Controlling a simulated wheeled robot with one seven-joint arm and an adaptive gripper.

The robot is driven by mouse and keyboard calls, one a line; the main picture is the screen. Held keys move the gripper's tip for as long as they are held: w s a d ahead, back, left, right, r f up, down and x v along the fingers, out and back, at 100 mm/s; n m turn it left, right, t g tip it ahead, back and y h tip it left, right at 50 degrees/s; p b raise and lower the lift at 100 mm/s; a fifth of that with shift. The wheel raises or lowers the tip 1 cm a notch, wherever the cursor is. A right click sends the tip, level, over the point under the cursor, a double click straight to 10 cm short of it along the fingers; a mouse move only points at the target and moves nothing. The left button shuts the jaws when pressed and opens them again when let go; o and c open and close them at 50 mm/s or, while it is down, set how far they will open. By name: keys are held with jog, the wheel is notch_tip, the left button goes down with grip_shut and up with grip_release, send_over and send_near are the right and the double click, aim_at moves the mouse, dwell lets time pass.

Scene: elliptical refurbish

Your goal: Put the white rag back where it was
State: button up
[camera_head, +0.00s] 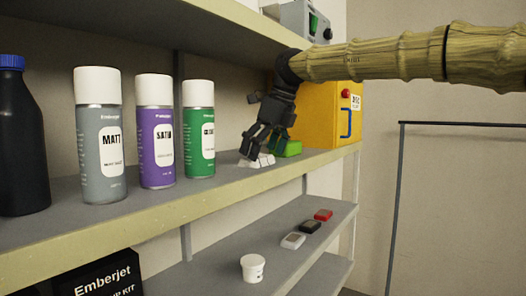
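The white rag (262,161) is a small pale shape on the upper grey shelf, right of the green spray can. My gripper (259,149) comes down from above, with its black fingertips at the top of the rag. The fingers hide part of the rag. Whether they grip it or only touch or hover over it is not clear. The rag appears to be at the shelf surface. A green item (291,149) lies just behind and to the right of my gripper, partly covered by it.
Grey (101,146), purple (155,140) and green (199,138) spray cans and a black bottle (22,145) stand left. A yellow box (325,117) stands right. The lower shelf holds a white tub (252,267) and small white, black and red items. A dark rail stands right.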

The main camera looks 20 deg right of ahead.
jog(key=shift+r, duration=0.15)
jog(key=b+v, duration=0.1)
jog(key=v, duration=1.1)
jog(key=shift+b, duration=0.3)
